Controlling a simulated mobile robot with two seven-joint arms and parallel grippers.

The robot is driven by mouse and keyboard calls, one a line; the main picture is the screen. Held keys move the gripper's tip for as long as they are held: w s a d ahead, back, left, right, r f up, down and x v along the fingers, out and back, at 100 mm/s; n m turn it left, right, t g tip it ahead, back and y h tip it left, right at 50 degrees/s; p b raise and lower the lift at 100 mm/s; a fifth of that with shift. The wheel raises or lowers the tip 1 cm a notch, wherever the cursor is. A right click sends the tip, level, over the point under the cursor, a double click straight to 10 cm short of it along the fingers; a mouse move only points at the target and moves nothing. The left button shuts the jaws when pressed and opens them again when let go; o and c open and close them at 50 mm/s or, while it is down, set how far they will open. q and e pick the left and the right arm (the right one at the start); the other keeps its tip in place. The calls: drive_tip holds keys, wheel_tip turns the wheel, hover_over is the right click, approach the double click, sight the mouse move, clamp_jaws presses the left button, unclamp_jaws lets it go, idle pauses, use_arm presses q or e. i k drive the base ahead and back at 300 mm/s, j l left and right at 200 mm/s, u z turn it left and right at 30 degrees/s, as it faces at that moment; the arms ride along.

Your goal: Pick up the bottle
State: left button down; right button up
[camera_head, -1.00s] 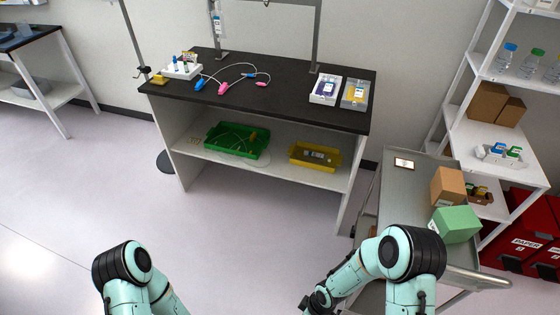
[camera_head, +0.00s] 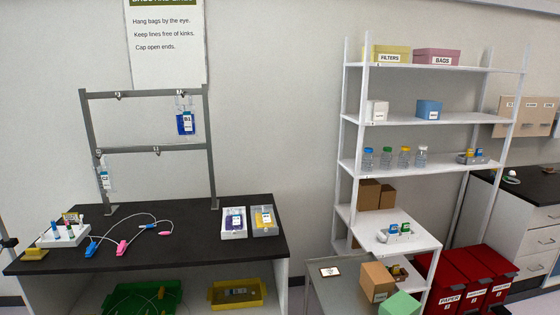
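Several clear bottles with coloured caps stand upright in a row on the middle shelf of the white rack, right of centre. The frames do not show which one the task means. Neither of my grippers is in view, and none of the bottles is held.
The white rack (camera_head: 443,173) also holds boxes and small bins. A grey cart (camera_head: 325,292) with cardboard boxes stands before it. A black-topped bench (camera_head: 190,243) is at left, with bags and tubing. Red bins (camera_head: 471,283) stand at lower right.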

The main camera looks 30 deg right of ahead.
sight(368, 159)
drive_tip(key=z, duration=1.55)
drive_tip(key=i+l, duration=0.15)
drive_tip(key=l, duration=0.25)
drive_tip(key=i+l, duration=0.15)
drive_tip(key=l, duration=0.2)
drive_tip(key=i+l, duration=0.15)
drive_tip(key=l, duration=0.25)
drive_tip(key=i+l, duration=0.15)
drive_tip(key=l, duration=0.25)
drive_tip(key=i+l, duration=0.15)
drive_tip(key=l, duration=0.2)
drive_tip(key=i+l, duration=0.15)
drive_tip(key=l, duration=0.25)
